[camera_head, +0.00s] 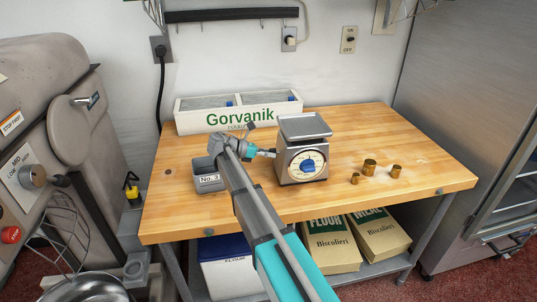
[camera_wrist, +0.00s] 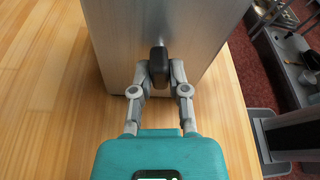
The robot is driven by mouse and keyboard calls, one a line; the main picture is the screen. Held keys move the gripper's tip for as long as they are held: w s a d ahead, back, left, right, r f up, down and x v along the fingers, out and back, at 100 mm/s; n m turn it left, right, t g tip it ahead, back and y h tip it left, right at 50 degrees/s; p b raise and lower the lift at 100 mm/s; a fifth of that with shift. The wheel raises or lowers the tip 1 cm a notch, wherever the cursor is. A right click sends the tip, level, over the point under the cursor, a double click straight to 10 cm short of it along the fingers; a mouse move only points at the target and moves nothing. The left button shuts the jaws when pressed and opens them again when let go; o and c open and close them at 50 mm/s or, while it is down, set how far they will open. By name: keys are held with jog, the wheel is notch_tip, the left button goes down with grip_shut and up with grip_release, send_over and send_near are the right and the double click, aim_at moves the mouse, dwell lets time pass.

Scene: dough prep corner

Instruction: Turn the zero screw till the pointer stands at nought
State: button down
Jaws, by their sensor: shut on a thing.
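A grey kitchen scale (camera_head: 303,147) with a flat square pan (camera_head: 304,126) stands on the wooden table. Its round dial (camera_head: 307,165) faces the front, with a blue middle; the pointer's reading is too small to tell. My gripper (camera_head: 270,153) is at the scale's left side. In the wrist view, my gripper (camera_wrist: 159,82) is shut on a black knob, the zero screw (camera_wrist: 158,60), which sticks out of the scale's metal side (camera_wrist: 125,45). In the head view the screw is hidden at the gripper's fingertips.
Several brass weights (camera_head: 369,166) stand right of the scale. A grey bin marked No. 3 (camera_head: 208,182) is left of my arm. A white Gorvanik box (camera_head: 240,115) stands at the back. The table's right part (camera_head: 430,165) is clear.

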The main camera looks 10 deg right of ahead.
jog(key=shift+n, duration=0.4)
jog(key=shift+g, duration=0.3)
jog(key=shift+n+g+b, duration=0.4)
jog(key=shift+n+g, duration=0.1)
jog(key=shift+n, duration=0.8)
jog(key=shift+n+g+h+b, duration=0.5)
jog(key=shift+n+g+b, duration=0.1)
jog(key=shift+n, duration=0.7)
jog(key=c, duration=0.5)
grip_release()
jog(key=shift+c, duration=0.2)
